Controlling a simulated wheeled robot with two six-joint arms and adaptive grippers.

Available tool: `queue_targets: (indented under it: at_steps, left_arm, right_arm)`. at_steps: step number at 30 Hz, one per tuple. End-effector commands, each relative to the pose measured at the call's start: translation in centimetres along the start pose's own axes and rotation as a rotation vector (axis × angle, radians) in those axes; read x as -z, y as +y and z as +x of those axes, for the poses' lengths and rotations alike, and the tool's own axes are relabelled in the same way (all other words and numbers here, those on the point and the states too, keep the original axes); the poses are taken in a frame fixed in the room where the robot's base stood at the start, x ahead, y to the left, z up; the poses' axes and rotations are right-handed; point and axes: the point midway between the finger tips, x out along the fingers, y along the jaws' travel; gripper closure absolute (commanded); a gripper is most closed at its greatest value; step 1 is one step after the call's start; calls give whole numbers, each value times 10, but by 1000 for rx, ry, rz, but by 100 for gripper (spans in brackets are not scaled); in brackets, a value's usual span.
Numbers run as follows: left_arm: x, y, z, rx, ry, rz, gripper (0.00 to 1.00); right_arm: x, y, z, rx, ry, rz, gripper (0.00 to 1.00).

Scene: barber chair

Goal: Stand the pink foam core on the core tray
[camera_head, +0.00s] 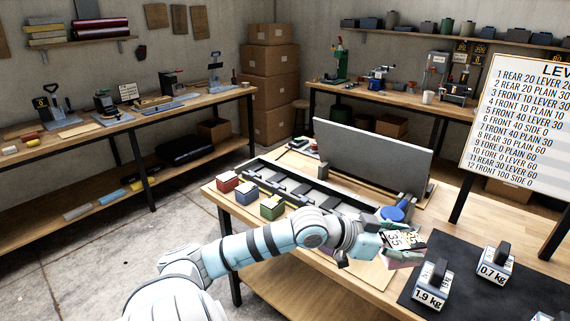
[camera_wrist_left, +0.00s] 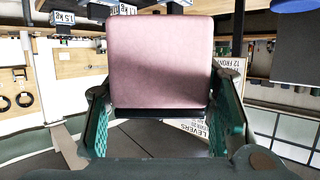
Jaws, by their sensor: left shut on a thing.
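My left gripper (camera_head: 392,246) reaches over the front right part of the near workbench. It is shut on the pink foam core (camera_wrist_left: 160,62), which fills the space between the green fingers (camera_wrist_left: 158,105) in the left wrist view. The core looks like a pink block with rounded corners, with a dark strip along its lower edge there. In the head view it is mostly hidden by the gripper. A long dark tray with compartments (camera_head: 290,181) lies on the bench left of the gripper; I cannot tell whether it is the core tray. My right gripper is not in view.
Red (camera_head: 227,182), blue (camera_head: 246,192) and green (camera_head: 272,207) blocks stand at the bench's left. A grey upright panel (camera_head: 372,153) stands behind the tray. A blue round thing (camera_head: 392,213) is close behind the gripper. Weights (camera_head: 433,285) stand on a black mat (camera_head: 465,262) at right.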

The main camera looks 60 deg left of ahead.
Motion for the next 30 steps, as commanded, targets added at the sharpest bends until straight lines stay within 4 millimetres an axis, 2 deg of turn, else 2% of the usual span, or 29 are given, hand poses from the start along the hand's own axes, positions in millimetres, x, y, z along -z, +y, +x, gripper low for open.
queue_targets:
  at_steps: [1, 3, 6, 10, 15, 18, 20, 27, 30]
  left_arm:
    - [-1, -25, 10, 100, 10, -39, 84]
    - [3, -60, 16, 258, 11, -101, 84]
    - [8, -100, 18, 458, 10, -176, 84]
    - [12, -130, 12, 630, 6, -237, 84]
    - [13, -141, 8, 699, 2, -256, 84]
    - [3, -141, 12, 698, 0, -255, 84]
    - [-13, -140, 18, 696, -4, -255, 84]
    - [-101, -140, 50, 696, -4, -254, 84]
    - [-125, -140, 59, 695, -2, -254, 84]
  right_arm:
    - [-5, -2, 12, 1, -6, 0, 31]
    - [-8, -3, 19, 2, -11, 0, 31]
    - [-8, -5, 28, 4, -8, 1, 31]
    - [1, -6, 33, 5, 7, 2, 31]
    - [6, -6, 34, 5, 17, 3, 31]
    - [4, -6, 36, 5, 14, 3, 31]
    - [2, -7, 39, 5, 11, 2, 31]
    - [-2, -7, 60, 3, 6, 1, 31]
    - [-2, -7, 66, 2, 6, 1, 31]
